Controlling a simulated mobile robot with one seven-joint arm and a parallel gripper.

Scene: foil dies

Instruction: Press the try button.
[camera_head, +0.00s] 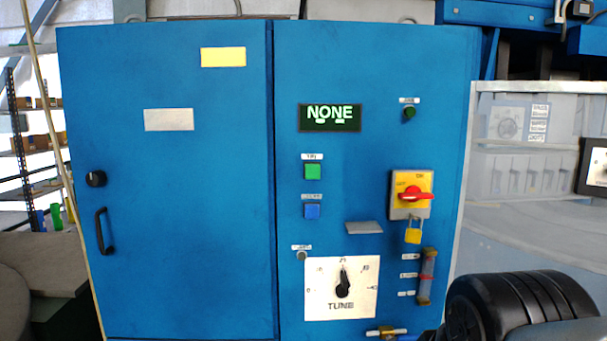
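The try button (313,172) is a green square on the right door of a blue cabinet, under a small white label that appears to read TRY. Nothing covers it. A blue square button (312,211) sits just below it under another label. A black rounded part, likely of my own arm, fills the lower right corner. My gripper's fingers are not in view.
Right of the buttons is a red rotary switch (412,193) on a yellow plate, with a yellow padlock (413,232) below. A TUNE dial (343,284) sits lower down. A brass valve (386,332) is at the bottom edge. The left door (170,220) has a black handle (104,231).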

